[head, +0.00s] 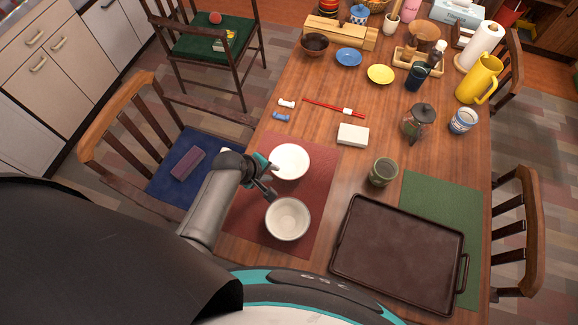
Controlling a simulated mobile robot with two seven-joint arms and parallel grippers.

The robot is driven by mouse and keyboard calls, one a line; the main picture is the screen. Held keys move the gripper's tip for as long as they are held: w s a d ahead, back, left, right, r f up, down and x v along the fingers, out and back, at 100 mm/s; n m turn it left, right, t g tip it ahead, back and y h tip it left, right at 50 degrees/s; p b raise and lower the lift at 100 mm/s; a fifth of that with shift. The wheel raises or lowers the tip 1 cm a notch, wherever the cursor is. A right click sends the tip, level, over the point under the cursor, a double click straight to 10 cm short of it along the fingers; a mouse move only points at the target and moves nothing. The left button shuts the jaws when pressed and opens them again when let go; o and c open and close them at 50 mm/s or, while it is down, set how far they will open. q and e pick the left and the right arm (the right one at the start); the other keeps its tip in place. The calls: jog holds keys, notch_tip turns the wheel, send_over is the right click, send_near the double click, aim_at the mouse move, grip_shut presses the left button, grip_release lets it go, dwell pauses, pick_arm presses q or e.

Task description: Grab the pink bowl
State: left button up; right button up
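No bowl looks clearly pink. A white bowl (290,160) and a cream bowl (288,218) stand upright, one behind the other, on a red placemat (247,217) at the table's left side. My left gripper (272,180) is at the left of the two bowls, close to the white bowl's lower left rim. Its fingers look spread apart and empty; whether one touches the rim I cannot tell. My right gripper is out of view.
A dark baking tray (400,252) lies on a green placemat (426,193) at the right. Chopsticks (330,106) lie farther back. A wooden chair (115,128) stands left.

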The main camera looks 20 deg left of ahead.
aim_at(279, 175)
pick_arm(q)
jog(key=shift+x, duration=0.8)
jog(key=shift+b+x, duration=1.35)
jog(key=shift+x, duration=0.95)
jog(key=shift+s+d, duration=0.15)
jog(key=shift+s, duration=0.05)
grip_shut()
